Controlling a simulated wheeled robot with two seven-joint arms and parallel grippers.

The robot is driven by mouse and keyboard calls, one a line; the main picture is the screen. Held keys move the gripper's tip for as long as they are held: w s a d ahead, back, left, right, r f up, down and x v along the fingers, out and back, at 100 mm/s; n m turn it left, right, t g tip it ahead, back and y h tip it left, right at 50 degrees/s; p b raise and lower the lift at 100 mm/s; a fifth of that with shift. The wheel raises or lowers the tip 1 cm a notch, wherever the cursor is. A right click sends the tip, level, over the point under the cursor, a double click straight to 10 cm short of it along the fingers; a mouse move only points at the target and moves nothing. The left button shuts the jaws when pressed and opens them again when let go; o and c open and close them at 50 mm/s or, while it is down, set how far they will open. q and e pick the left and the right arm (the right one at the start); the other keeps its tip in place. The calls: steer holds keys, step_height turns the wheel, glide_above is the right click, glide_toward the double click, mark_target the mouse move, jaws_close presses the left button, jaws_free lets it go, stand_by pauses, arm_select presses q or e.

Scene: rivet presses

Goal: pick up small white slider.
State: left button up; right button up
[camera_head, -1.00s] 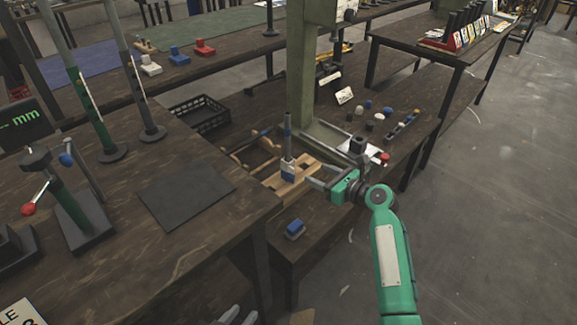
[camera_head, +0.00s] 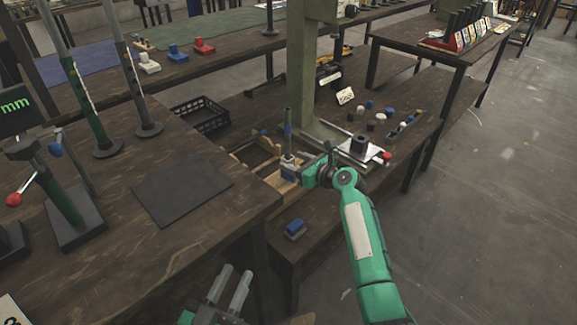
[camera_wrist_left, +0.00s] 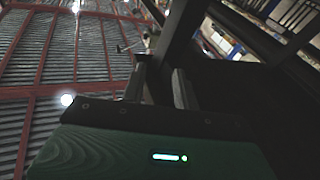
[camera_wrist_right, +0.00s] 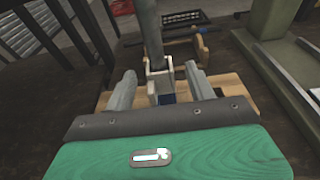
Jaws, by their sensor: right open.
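A small white part (camera_head: 288,162), possibly the slider, sits around the foot of a grey upright rod (camera_head: 288,130), with blue below it, on a light wooden block (camera_head: 273,182). In the right wrist view the white part (camera_wrist_right: 160,72) is an open bracket between my fingers, with a gap on both sides. My right gripper (camera_wrist_right: 160,86) is open around it; in the head view its green body hides part of the block. My left gripper (camera_head: 231,287) is open and empty, low in front of the bench; its fingers also show in the left wrist view (camera_wrist_left: 158,85).
A blue-topped grey piece (camera_head: 295,229) lies on the bench's near edge. The green press column (camera_head: 300,70) stands behind the block. A black crate (camera_head: 201,114) is back left. Several small knobs (camera_head: 372,125) lie to the right.

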steer(key=shift+b+x, duration=0.35)
steer(key=shift+x, duration=0.8)
arm_select(q)
steer(key=r+t, duration=0.1)
steer(key=r, duration=0.1)
steer(key=a+r+t, duration=0.1)
steer(key=r, duration=0.1)
steer(key=shift+w+a+r+t, duration=0.1)
steer(key=shift+w+t, duration=0.15)
steer(key=shift+t, duration=0.05)
arm_select(e)
steer(key=shift+c, duration=0.3)
steer(key=c, duration=1)
